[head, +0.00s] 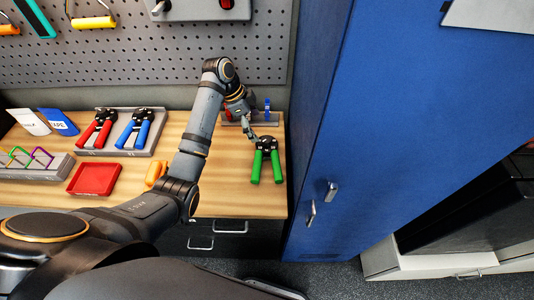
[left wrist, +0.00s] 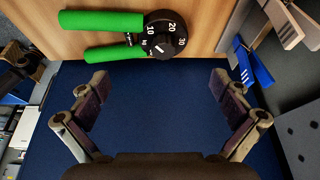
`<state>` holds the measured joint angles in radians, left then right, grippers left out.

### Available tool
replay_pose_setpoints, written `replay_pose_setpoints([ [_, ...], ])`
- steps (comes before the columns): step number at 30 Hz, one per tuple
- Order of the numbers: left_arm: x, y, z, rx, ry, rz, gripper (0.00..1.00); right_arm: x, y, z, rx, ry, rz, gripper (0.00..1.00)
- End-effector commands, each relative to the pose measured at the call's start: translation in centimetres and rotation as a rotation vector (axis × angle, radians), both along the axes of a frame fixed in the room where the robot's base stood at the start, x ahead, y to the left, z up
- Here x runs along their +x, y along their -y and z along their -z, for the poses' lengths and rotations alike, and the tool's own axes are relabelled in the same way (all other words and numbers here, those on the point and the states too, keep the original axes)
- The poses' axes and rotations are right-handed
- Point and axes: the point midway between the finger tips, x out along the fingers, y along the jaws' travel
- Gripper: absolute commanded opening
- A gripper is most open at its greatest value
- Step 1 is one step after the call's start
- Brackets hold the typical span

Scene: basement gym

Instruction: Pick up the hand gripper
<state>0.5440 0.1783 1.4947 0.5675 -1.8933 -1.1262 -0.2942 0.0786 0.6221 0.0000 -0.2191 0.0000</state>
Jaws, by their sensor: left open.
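A hand gripper with two green handles and a black dial head (head: 267,161) lies at the right end of the wooden workbench (head: 235,200). In the left wrist view the green hand gripper (left wrist: 115,22) shows at the top, with numbers on its dial. Two similar hand grippers, one red (head: 97,130) and one blue (head: 133,130), rest on a grey holder at left. My left gripper (head: 250,133) is beside the green one's head, toward the back. In the wrist view its fingers (left wrist: 162,82) are spread and empty. My right gripper does not show.
A tall blue locker (head: 340,130) stands close to the bench's right end. A red tray (head: 94,179) and a grey rack (head: 35,168) sit at left. A pegboard (head: 150,55) rises behind. A small stand with a blue clip (head: 267,104) is behind the green hand gripper.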

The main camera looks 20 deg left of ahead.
Motion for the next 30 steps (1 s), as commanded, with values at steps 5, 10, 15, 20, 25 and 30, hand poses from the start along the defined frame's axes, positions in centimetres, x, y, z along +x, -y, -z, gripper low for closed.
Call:
replay_pose_setpoints([
  [5, 0.3, 1.1, 2.4, -0.002, -0.003, 0.000, 1.00, -2.4, 0.0, -0.6, 0.000, -0.036, 0.002, 0.40],
  [10, 0.4, 1.2, 3.0, 0.001, 0.001, 0.000, 1.00, -1.5, 0.0, -0.7, 0.000, -0.023, 0.001, 0.40],
  [15, 0.8, 2.3, 4.7, -0.002, -0.006, -0.001, 1.00, 0.3, 0.0, -2.5, 0.000, 0.006, 0.000, 0.40],
  [20, 1.1, 3.1, 7.1, 0.000, -0.002, -0.001, 1.00, 0.1, 0.0, -2.9, 0.000, 0.003, 0.000, 0.40],
  [25, 1.3, 3.3, 7.7, 0.001, 0.001, -0.002, 1.00, -0.6, 0.0, -2.8, 0.000, -0.008, 0.001, 0.40],
  [30, 1.3, 3.3, 7.7, 0.001, 0.001, -0.002, 0.90, -0.7, 0.1, -2.8, -0.001, -0.010, 0.000, 0.40],
])
